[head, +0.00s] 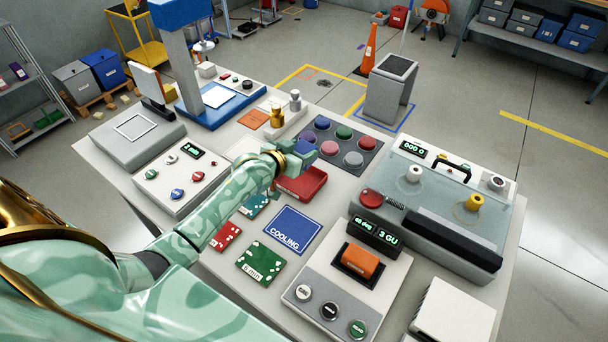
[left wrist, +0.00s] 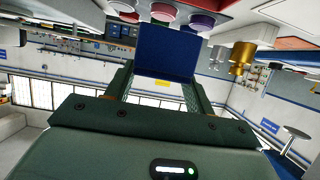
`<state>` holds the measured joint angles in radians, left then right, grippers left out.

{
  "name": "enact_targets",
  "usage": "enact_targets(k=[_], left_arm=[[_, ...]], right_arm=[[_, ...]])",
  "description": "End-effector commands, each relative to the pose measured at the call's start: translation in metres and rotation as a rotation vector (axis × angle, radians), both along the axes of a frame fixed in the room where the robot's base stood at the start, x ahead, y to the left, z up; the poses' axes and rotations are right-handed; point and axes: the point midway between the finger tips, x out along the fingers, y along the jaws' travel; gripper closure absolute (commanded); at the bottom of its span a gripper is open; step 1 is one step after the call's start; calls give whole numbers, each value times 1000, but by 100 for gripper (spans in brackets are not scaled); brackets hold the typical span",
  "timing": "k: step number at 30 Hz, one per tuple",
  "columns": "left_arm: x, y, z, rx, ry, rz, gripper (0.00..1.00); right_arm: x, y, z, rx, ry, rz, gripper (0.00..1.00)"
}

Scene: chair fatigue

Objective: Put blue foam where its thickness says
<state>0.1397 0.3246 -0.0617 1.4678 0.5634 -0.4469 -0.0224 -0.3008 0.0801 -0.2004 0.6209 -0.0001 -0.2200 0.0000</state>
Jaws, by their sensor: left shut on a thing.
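The blue foam (left wrist: 167,58) is a flat dark-blue block between the fingers of my left gripper (left wrist: 163,84). In the head view, the left gripper (head: 302,156) is shut on it just above the red tray (head: 303,189), and only a little blue shows there. Near it lie a green card (head: 262,264) that seems to read 8 mm, a red card (head: 225,237), a teal card (head: 252,207) partly hidden by my arm, and a blue COOLING mat (head: 293,230). The foam's thickness cannot be read. My right gripper is not in view.
Behind the gripper is a dark board (head: 362,141) with several coloured round pads. Brass and silver weights (head: 277,116) stand at the back. A machine with a clear cover (head: 436,201) is at right. A grey device with an orange block (head: 361,263) is in front.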

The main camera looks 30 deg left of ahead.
Motion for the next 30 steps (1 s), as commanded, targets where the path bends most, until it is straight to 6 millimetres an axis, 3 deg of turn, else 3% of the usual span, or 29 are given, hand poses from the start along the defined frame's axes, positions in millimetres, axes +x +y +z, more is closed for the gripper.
enact_targets(k=[3,11,16,19,23,27,28,30], left_arm=[[-10,-14,-24,-2,4,0,68],[-19,-26,-42,-1,3,-1,68],[-20,-27,-72,1,4,0,69],[-19,-27,-74,1,1,0,68],[-19,-27,-72,1,0,0,81],[-19,-27,-75,2,1,-1,81],[-19,-27,-75,2,1,-1,41],[-19,-27,-75,2,1,-1,25]], right_arm=[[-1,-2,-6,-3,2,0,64],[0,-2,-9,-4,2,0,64],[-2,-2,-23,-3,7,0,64],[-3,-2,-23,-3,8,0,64],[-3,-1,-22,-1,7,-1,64],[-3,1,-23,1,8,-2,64],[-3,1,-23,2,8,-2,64],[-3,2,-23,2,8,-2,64]])
